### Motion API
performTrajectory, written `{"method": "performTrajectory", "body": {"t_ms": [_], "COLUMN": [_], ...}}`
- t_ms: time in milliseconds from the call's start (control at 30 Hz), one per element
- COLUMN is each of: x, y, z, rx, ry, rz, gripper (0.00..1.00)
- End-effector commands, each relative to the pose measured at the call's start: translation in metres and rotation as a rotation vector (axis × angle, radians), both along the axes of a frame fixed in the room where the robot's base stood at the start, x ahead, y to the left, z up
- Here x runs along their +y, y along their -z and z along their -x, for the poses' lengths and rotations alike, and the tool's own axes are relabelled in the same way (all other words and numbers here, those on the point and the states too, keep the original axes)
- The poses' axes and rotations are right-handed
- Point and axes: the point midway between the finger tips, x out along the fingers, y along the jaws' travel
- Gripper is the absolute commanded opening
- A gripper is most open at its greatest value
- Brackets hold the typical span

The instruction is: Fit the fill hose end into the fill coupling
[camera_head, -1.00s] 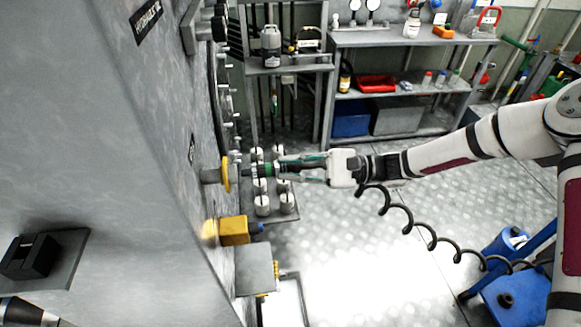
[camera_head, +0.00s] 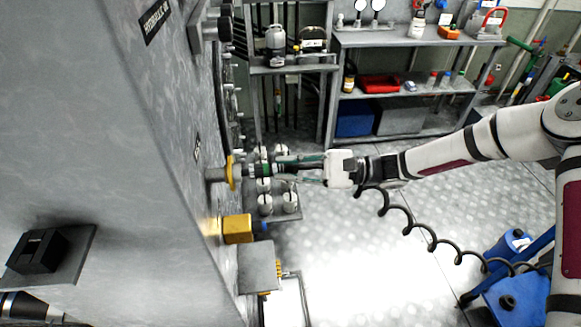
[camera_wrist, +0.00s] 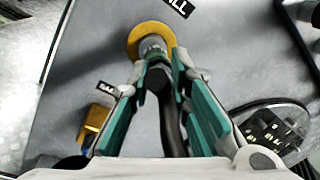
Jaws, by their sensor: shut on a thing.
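The fill coupling, with a yellow ring (camera_head: 231,173), sticks out from the grey panel on the left; in the wrist view its ring (camera_wrist: 133,38) is at top centre. My gripper (camera_head: 278,168) is shut on the fill hose end (camera_head: 256,170), a dark fitting with a green band. In the wrist view the black hose (camera_wrist: 168,115) runs between the two green-padded fingers. The hose end points at the ring and looks roughly in line with it. Its tip meets the ring; how far it is inside is hidden.
A yellow block fitting (camera_head: 238,229) with a blue end and a grey box (camera_head: 257,267) sit on the panel below the coupling. White-topped cylinders on a rack (camera_head: 289,214) stand behind my gripper. Shelves (camera_head: 405,95) are at the back.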

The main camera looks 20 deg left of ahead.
Motion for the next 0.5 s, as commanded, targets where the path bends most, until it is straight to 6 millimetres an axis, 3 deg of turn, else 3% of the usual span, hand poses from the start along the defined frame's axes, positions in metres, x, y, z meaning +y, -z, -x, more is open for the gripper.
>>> {"method": "performTrajectory", "body": {"t_ms": [500], "x": [0.0092], "y": [-0.0007], "z": [0.0059], "rx": [0.001], "ry": [-0.001], "rz": [-0.002], "gripper": [0.0]}}
